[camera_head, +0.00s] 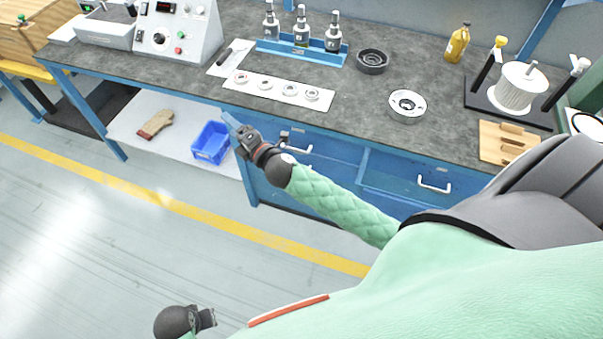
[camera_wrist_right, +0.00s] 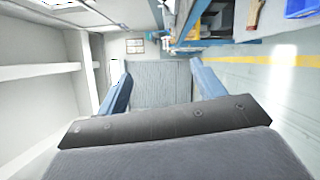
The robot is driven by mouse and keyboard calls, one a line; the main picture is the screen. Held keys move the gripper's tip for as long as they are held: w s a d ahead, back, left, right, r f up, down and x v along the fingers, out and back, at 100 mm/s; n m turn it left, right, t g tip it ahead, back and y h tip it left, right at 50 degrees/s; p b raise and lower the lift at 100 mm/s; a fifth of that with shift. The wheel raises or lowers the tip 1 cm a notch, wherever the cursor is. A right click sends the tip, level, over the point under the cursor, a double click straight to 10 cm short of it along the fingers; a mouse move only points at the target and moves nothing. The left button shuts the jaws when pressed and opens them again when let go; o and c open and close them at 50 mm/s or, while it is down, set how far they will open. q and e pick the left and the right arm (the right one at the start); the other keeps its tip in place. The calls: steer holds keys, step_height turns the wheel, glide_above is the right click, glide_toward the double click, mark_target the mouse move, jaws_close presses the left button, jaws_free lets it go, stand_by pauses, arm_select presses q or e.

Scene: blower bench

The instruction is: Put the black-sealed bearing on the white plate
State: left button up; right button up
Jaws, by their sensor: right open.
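Several small ring-shaped bearings lie in a row on a white strip (camera_head: 278,91) on the bench. The rightmost bearing (camera_head: 312,94) looks greyish and the leftmost bearing (camera_head: 241,77) has a reddish ring; the seals are too small to tell which is black.
A blue rack of bottles (camera_head: 301,50), a dark round dish (camera_head: 373,61) and a silver round housing (camera_head: 407,105) stand on the bench. A control box (camera_head: 178,35) is at the left, a spool stand (camera_head: 517,88) at the right. A blue bin (camera_head: 210,142) sits on the lower shelf.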

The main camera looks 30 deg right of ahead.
steer(key=s+d+f+m+g+h, duration=0.2)
steer(key=s+f+m+g+h, duration=0.15)
steer(key=s+f+m, duration=0.45)
steer(key=s+d+f+m+g+h, duration=0.2)
steer(key=s+f+m+g+h, duration=0.15)
steer(key=s+f+m, duration=0.45)
steer(key=s+a+f+m+g+y, duration=0.1)
steer(key=s+f+g, duration=0.3)
steer(key=s, duration=0.6)
steer(key=s+a+f+m+g+y, duration=0.2)
steer(key=s+f+m+g, duration=0.2)
steer(key=s+f, duration=0.3)
steer(key=s+g, duration=0.1)
steer(key=s, duration=0.1)
steer(key=shift+s+g, duration=0.3)
steer(key=shift+s, duration=0.1)
steer(key=shift+a, duration=0.1)
